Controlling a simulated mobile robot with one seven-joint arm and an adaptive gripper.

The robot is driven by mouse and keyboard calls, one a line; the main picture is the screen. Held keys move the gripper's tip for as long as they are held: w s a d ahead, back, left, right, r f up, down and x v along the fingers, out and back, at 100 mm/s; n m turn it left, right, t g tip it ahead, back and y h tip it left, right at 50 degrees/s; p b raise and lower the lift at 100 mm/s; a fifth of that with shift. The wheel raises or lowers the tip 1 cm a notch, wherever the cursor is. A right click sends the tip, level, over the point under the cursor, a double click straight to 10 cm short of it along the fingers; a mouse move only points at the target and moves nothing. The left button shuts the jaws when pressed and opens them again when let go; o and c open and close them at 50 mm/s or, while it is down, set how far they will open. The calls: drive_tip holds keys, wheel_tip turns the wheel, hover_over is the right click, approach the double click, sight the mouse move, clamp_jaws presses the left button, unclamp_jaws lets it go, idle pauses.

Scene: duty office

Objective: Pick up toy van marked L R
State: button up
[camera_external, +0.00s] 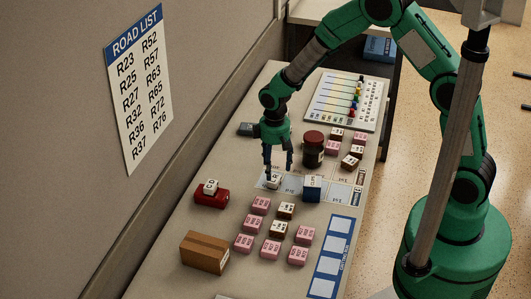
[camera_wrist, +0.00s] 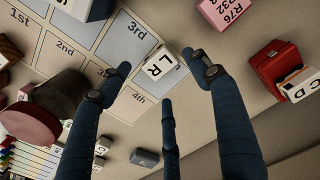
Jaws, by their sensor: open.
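The toy van marked L R (camera_wrist: 160,64) is a small white block with black letters. In the external view the van (camera_external: 273,182) is partly hidden by my fingers. My gripper (camera_external: 278,170) points down just above it. In the wrist view my gripper (camera_wrist: 160,68) is open, its dark fingers spread around the van, with no clear contact visible.
A blue block (camera_external: 312,189) stands close to the right, and a dark jar with a red lid (camera_external: 313,149) stands behind. A red item bearing a white C D block (camera_external: 212,197) is front left.

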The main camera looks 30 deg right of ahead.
sight(273, 178)
drive_tip(key=shift+f, duration=0.4)
drive_tip(key=shift+w+a+f+b, duration=0.15)
drive_tip(key=shift+f+b, duration=0.6)
drive_tip(key=shift+f, duration=1.85)
drive_tip(key=c, duration=1.3)
